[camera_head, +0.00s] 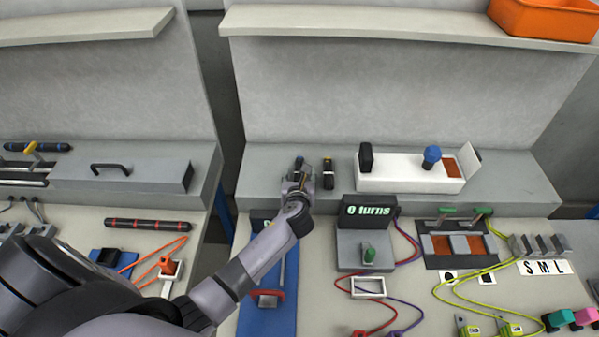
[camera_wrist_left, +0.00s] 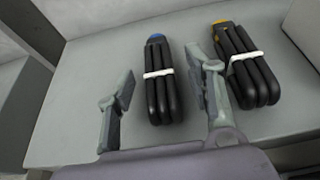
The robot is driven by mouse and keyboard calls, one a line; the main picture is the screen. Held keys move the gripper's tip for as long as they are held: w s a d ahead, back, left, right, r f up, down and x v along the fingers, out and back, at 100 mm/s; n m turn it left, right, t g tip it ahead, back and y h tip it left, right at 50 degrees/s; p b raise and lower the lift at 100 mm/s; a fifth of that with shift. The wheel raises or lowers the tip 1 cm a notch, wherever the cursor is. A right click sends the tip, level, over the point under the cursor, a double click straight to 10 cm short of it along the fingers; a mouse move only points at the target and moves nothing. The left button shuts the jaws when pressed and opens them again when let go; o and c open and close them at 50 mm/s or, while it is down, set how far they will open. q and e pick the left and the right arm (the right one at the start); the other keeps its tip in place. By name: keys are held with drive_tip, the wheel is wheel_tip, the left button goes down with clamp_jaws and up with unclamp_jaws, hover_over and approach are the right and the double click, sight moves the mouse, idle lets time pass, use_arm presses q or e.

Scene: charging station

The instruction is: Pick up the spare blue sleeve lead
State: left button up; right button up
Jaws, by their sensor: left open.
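The blue sleeve lead (camera_wrist_left: 160,88) is a bundled black cable with a blue end and a white tie. It lies on the raised grey ledge. In the head view only its blue top (camera_head: 299,160) shows beyond my gripper; the rest is hidden. My left gripper (camera_wrist_left: 160,68) is open, with one finger on each side of the blue lead in the wrist view. I cannot tell how far above the lead the fingers are. In the head view the left gripper (camera_head: 297,180) is over the ledge. My right gripper is not in view.
A similar lead with a yellow end (camera_wrist_left: 245,65) lies close to the right finger; it also shows in the head view (camera_head: 328,174). A white box (camera_head: 400,180) stands further right on the ledge.

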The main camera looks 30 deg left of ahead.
use_arm(q)
drive_tip(key=shift+c, duration=0.2)
drive_tip(key=shift+c, duration=1.3)
clamp_jaws()
